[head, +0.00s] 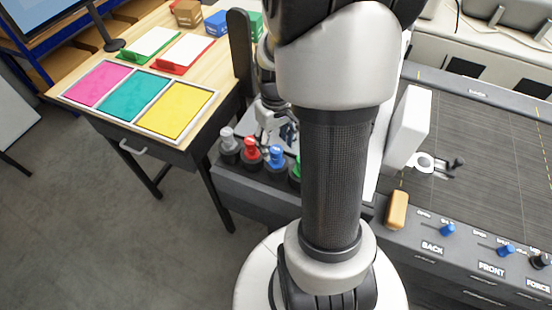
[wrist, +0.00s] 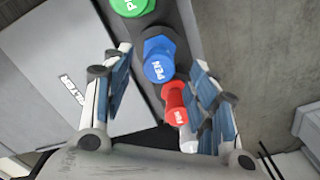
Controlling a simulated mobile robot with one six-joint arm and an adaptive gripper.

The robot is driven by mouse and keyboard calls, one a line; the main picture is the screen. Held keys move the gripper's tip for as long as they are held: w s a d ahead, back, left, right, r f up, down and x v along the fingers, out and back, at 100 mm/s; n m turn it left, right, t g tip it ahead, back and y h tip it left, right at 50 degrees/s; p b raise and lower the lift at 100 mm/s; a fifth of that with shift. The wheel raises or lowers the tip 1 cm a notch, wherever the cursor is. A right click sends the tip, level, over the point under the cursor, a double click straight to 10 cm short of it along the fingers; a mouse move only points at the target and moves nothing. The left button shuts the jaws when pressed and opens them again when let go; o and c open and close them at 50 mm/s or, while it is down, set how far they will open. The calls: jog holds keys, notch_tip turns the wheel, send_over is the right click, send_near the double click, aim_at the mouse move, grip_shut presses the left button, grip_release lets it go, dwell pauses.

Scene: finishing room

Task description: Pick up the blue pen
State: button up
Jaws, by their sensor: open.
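The blue pen (head: 275,156) stands upright in a dark holder row, between the red pen (head: 251,148) and the green pen (head: 296,171). In the wrist view the blue pen (wrist: 158,62) shows its round top, marked PEN, between the fingertips. My gripper (wrist: 159,56) is open, with one finger on each side of the blue pen, and holds nothing. The red pen (wrist: 175,103) also lies between the fingers in that view. In the head view my gripper (head: 275,128) is above and behind the pens, partly hidden by my arm. I cannot tell its exact height over the blue pen.
A white pen (head: 229,140) stands left of the red one. The wooden table (head: 225,70) at left bears a pink, teal and yellow panel tray (head: 137,124). A dark machine bed (head: 490,150) with knobs and a tan block (head: 397,210) is at right. Floor is clear at lower left.

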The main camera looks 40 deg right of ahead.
aim_at(276, 149)
notch_tip(276, 149, down, 4)
jog(key=shift+f+b, duration=0.2)
jog(key=shift+b, duration=0.3)
jog(key=shift+c, duration=0.3)
jog(key=c, duration=1.1)
jog(key=shift+r, duration=0.2)
